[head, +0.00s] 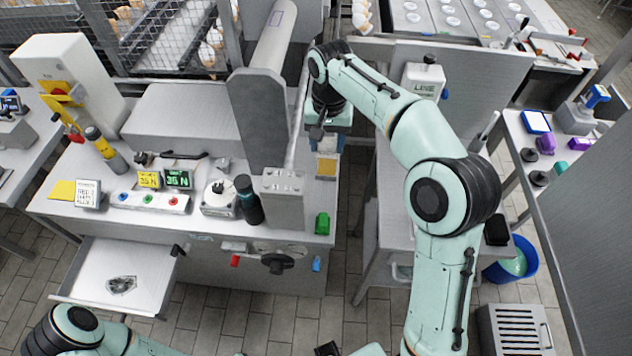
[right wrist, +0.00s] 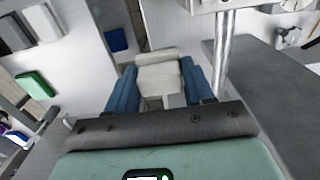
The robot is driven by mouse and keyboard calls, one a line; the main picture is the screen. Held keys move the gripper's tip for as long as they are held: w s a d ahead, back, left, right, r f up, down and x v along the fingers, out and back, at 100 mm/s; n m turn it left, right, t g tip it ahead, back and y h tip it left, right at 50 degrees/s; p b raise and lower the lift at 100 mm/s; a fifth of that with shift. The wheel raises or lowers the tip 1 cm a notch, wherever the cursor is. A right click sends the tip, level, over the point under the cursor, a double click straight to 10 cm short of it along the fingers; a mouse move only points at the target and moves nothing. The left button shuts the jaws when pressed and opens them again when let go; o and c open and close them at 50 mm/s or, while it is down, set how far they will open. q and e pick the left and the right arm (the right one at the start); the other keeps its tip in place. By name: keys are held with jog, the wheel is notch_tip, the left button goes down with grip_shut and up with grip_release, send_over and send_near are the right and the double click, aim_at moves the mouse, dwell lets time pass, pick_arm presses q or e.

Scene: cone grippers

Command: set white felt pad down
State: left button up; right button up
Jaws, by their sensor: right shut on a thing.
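The white felt pad (right wrist: 160,75) is a pale, thick piece held between the two blue fingers of my right gripper (right wrist: 160,92) in the right wrist view. The fingers press on it from both sides. In the head view my right gripper (head: 327,148) hangs below the wrist, at the right end of the grey machine bench. I cannot make out the pad there; the wrist and gripper cover that spot. Part of my left arm shows at the bottom left of the head view, but its gripper is out of the picture.
The machine bench (head: 100,200) carries displays, a button box (head: 150,202) and a dark bottle (head: 248,200). An open drawer (head: 85,283) holds a small metallic object. A steel post (right wrist: 224,55) stands close beside my right gripper. A green block (right wrist: 38,85) lies left of it.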

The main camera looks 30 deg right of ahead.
jog(key=b, duration=0.2)
send_over(325, 198)
notch_tip(325, 198, down, 14)
pick_arm(q)
jog(key=shift+s+f+b, duration=0.2)
jog(key=shift+s+f, duration=0.25)
jog(key=shift+f, duration=0.35)
jog(key=shift+s+f+b, duration=0.2)
jog(key=shift+s+f, duration=0.2)
jog(key=shift+f, duration=0.4)
pick_arm(e)
jog(key=shift+f, duration=2.85)
jog(key=shift+f, duration=0.1)
jog(key=shift+f, duration=0.15)
jog(key=o, duration=1)
pick_arm(q)
jog(key=shift+w+r+p, duration=0.3)
jog(key=shift+r+p, duration=0.35)
jog(key=shift+r, duration=0.1)
pick_arm(e)
notch_tip(325, 198, up, 13)
jog(key=shift+f, duration=0.2)
pick_arm(q)
jog(key=shift+s, duration=0.1)
pick_arm(e)
jog(key=shift+f, duration=0.1)
